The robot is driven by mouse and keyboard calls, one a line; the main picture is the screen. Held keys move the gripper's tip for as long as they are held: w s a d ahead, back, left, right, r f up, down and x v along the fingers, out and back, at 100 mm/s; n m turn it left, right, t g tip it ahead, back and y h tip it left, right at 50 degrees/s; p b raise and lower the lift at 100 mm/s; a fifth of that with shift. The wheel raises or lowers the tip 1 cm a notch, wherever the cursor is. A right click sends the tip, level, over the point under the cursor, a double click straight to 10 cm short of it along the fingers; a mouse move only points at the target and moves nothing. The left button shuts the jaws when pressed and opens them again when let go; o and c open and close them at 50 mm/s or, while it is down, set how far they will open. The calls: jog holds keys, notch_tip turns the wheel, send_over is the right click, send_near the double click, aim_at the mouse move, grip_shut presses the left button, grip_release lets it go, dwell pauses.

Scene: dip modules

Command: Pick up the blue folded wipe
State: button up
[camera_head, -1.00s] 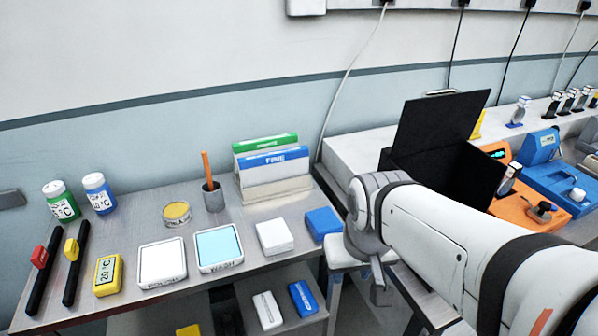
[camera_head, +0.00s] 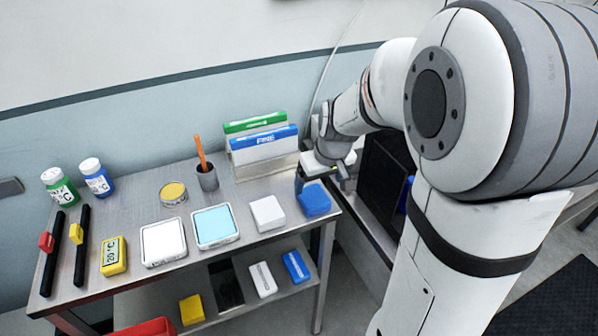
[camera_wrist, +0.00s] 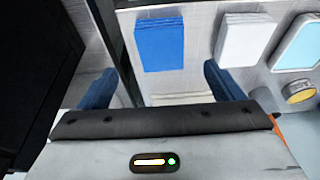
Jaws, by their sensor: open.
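The blue folded wipe (camera_head: 314,200) lies flat at the right end of the metal table, next to a white folded wipe (camera_head: 267,213). In the wrist view the blue wipe (camera_wrist: 160,45) is beyond the fingertips and roughly between their lines, with the white wipe (camera_wrist: 243,39) to its right. My gripper (camera_head: 318,172) is just behind and above the blue wipe in the head view. Its two blue fingers (camera_wrist: 160,85) are apart with nothing between them. Whether a finger touches the wipe cannot be told from the head view.
File boxes (camera_head: 262,146) stand close left of my gripper. A pen cup (camera_head: 207,178), a yellow-topped tin (camera_head: 173,193), a cyan tray (camera_head: 215,226) and a white tray (camera_head: 163,242) are farther left. A black box (camera_head: 385,180) stands right of the table. A lower shelf holds more packs.

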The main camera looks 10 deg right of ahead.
aim_at(313, 196)
jog(key=shift+p+x, duration=0.5)
jog(key=shift+x, duration=3.5)
jog(key=shift+w+a, duration=0.1)
jog(key=shift+w, duration=0.05)
jog(key=c, duration=1.1)
